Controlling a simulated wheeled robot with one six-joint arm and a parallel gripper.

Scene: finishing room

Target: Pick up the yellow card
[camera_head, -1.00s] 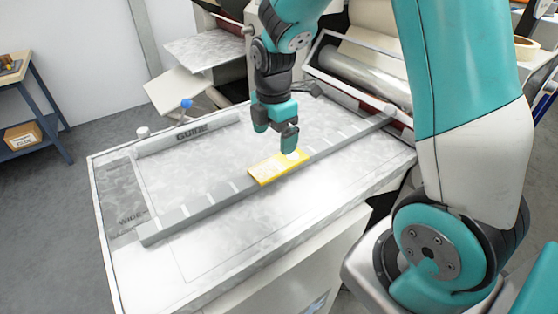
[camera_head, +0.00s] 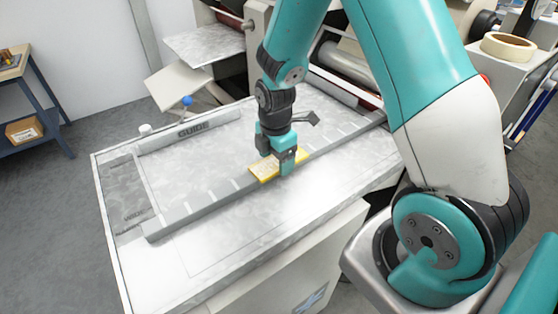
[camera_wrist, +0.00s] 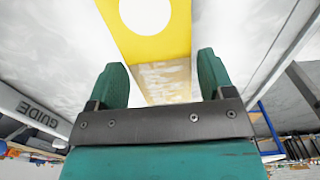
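The yellow card (camera_head: 263,169) lies across the grey ruled bar (camera_head: 205,202) on the worktable. My gripper (camera_head: 279,165) points down over the card's right part and hides some of it. In the wrist view the card (camera_wrist: 182,40) shows yellow with a white circle and a pale, shiny lower part. My gripper (camera_wrist: 161,64) is open there, with one finger on each side of the card's line. The fingers look apart from its edges. I cannot tell how far above the card the fingertips are.
A bar marked GUIDE (camera_head: 188,133) lies along the table's back left. A roller machine (camera_head: 345,67) stands behind the table. A blue knob (camera_head: 187,101) rises beside a tilted plate. The table's front left (camera_head: 160,270) is clear.

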